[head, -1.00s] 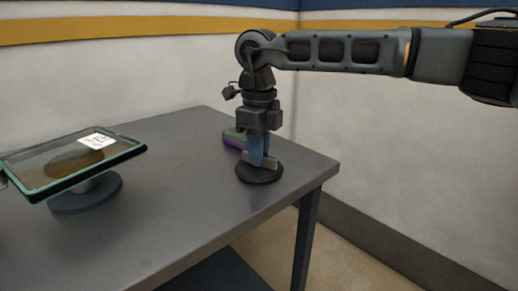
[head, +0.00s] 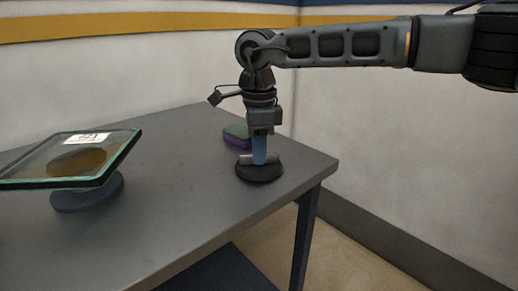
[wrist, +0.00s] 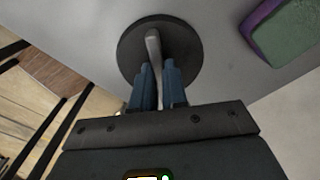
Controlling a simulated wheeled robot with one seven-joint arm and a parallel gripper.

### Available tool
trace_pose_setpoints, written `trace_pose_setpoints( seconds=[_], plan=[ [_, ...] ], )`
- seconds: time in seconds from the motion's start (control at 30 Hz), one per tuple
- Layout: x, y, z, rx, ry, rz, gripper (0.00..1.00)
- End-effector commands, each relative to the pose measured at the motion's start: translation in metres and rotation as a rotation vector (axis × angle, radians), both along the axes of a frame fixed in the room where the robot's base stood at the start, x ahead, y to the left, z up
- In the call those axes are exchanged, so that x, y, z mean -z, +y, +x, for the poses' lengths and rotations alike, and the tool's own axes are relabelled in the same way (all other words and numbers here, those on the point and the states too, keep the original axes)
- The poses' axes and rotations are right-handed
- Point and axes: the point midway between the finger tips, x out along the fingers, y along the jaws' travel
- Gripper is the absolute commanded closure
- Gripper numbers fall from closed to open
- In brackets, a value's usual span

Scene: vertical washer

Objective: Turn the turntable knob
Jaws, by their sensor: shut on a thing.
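The turntable knob is a dark round disc (head: 259,173) with a raised grey bar across it, near the right corner of the table. It also shows in the wrist view (wrist: 187,37), with the grey bar (wrist: 153,48) upright in the picture. My gripper (head: 259,160) points straight down over the knob. Its blue fingers (wrist: 158,80) are shut on the bar, one on each side of it.
A green and purple sponge-like block (head: 237,136) lies just behind the knob, close to my gripper. The grey table (head: 170,200) is bare between the knob and the panel. Its right edge is close to the knob, and a wall stands behind.

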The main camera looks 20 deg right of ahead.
Motion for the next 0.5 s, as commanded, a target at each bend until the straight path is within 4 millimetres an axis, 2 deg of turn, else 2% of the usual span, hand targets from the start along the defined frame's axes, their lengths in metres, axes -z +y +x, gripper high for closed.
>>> trace_pose_setpoints(
  seconds=[0.47,0.5],
  plan=[
    [-0.0015,0.0010,0.0012,-0.011,-0.005,0.003,1.00],
    [-0.0015,0.0010,0.0012,-0.011,-0.005,0.003,0.83]
  ],
)
